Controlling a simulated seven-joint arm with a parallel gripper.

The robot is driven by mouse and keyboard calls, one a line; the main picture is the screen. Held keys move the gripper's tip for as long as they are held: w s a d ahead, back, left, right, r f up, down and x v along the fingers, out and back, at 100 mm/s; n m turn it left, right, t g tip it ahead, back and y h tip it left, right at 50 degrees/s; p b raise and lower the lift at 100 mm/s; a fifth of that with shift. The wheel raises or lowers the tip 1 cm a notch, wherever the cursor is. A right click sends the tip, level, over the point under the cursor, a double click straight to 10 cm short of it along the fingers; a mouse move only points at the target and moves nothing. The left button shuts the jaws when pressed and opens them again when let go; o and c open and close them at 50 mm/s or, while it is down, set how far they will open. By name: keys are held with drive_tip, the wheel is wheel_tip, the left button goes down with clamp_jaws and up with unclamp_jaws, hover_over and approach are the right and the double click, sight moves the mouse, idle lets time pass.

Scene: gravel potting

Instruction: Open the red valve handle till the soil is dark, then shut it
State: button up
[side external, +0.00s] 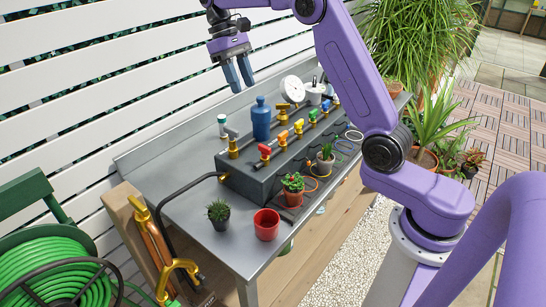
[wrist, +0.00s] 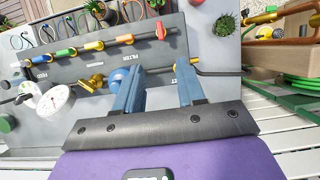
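The red valve handle (side external: 264,150) sits on the pipe at the near end of the grey manifold block (side external: 262,177). It also shows in the wrist view (wrist: 161,31), near the top centre. My gripper (side external: 240,87) is raised above the back of the bench, up and left of the valves. Its two blue fingers are apart and empty, also in the wrist view (wrist: 160,68). A red pot (side external: 266,226) stands on the bench front. A small potted plant (side external: 293,187) stands beside the block. I cannot tell which soil is meant or how dark it is.
More coloured valves (side external: 298,126) line the block beyond the red one. A blue bottle (side external: 261,118) and a round gauge (side external: 292,88) stand behind. A dark cactus pot (side external: 219,219) and a black hose (side external: 180,192) are at the near end. A slatted fence backs the bench.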

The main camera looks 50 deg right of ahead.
sight(264, 146)
drive_tip(key=x, duration=1.7)
drive_tip(key=shift+s+f, duration=0.1)
clamp_jaws()
